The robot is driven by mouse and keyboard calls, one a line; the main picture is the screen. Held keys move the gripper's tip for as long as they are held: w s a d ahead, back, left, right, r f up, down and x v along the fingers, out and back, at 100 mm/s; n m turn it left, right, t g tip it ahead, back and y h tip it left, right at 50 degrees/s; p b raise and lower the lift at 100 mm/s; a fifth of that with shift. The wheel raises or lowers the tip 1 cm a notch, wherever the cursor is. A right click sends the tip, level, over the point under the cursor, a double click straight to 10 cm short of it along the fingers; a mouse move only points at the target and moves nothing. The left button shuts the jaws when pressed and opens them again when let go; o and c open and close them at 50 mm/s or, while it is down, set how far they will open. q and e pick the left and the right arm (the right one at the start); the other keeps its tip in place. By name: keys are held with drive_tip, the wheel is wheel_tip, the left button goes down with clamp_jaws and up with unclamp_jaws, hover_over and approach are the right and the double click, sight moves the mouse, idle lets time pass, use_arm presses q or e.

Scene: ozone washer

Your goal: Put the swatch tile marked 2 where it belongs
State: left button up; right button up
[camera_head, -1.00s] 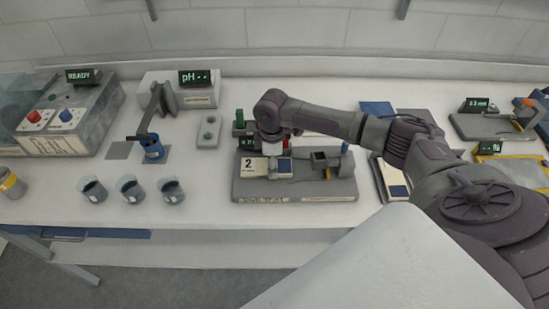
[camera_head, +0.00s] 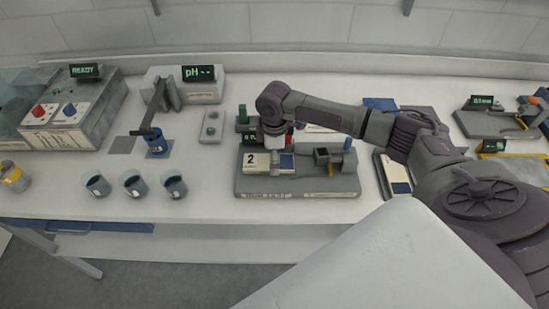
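The swatch tile marked 2 (camera_head: 256,163) is a pale cream tile with a dark blue square at its right end. It lies on the left part of a grey test station (camera_head: 297,188) at the middle of the table. My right gripper (camera_head: 277,147) comes in from the right and points down over the tile, by its back edge. Its fingertips are small and partly hidden, so I cannot tell whether they touch the tile or how far apart they are. My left gripper is not in view.
Three small cups (camera_head: 134,184) and a blue beaker (camera_head: 156,144) stand to the left. Behind are a READY unit (camera_head: 88,110) and a pH meter (camera_head: 203,91). A board with a pale and blue piece (camera_head: 396,172) lies right of the station, partly behind my arm. Gauges stand far right.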

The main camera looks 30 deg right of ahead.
wheel_tip(320, 180, up, 6)
drive_tip(key=shift+r, duration=0.25)
idle(0.5)
